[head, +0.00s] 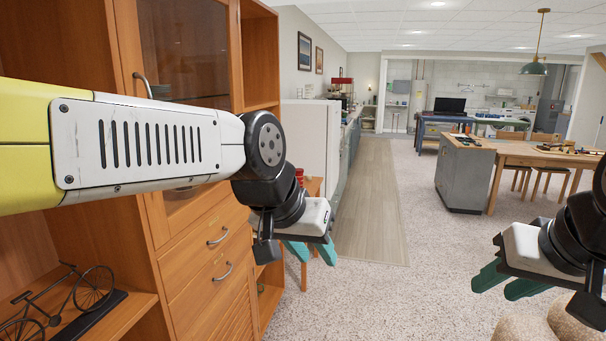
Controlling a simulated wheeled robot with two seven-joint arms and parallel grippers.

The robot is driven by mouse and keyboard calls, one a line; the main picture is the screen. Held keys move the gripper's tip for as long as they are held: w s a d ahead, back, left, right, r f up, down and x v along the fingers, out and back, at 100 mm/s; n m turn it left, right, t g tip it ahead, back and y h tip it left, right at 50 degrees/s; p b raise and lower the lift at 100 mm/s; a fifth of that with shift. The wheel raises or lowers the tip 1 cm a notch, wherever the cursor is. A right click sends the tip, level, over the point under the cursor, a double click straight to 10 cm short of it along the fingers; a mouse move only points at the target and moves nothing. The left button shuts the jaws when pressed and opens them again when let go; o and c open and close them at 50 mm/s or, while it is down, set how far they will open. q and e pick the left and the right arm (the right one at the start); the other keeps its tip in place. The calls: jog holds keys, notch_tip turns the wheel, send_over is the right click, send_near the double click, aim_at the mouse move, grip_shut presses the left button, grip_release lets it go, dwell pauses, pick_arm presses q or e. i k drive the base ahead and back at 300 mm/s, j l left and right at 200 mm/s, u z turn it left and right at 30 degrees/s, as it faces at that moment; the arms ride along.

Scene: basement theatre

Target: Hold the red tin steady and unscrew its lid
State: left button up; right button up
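A small red object (299,175), possibly the red tin, shows just behind my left wrist, on or above a small wooden table (313,187). It is mostly hidden, and its lid cannot be made out. My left gripper (318,257) hangs in front of that table, with its teal fingers apart and nothing seen between them. The gripper is nearer to me than the red object and lower in the picture. My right gripper (493,291) is at the lower right over the carpet, fingers apart and empty, well away from the red object.
A tall wooden cabinet (190,260) with drawers fills the left, close to my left arm. A bicycle ornament (60,305) sits on its low shelf. A white fridge-like box (318,135) stands behind the small table. Carpet is clear in the middle; a grey-sided workbench (464,177) stands right.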

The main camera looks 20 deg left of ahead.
aim_at(300, 177)
jog(key=i+j+u, duration=0.2)
jog(key=i+j, duration=0.15)
jog(key=i, duration=0.35)
jog(key=i+j+u, duration=0.25)
jog(key=i, duration=0.5)
jog(key=i+j+u, duration=0.2)
jog(key=i, duration=0.5)
jog(key=i+l, duration=0.75)
jog(key=i, duration=0.15)
jog(key=i+l, duration=0.75)
jog(key=i+l+u, duration=0.2)
jog(key=u, duration=0.2)
jog(key=i+l+u, duration=0.15)
jog(key=u, duration=0.25)
jog(key=i+l+u, duration=0.15)
jog(key=l+u, duration=0.25)
jog(key=j+u, duration=0.1)
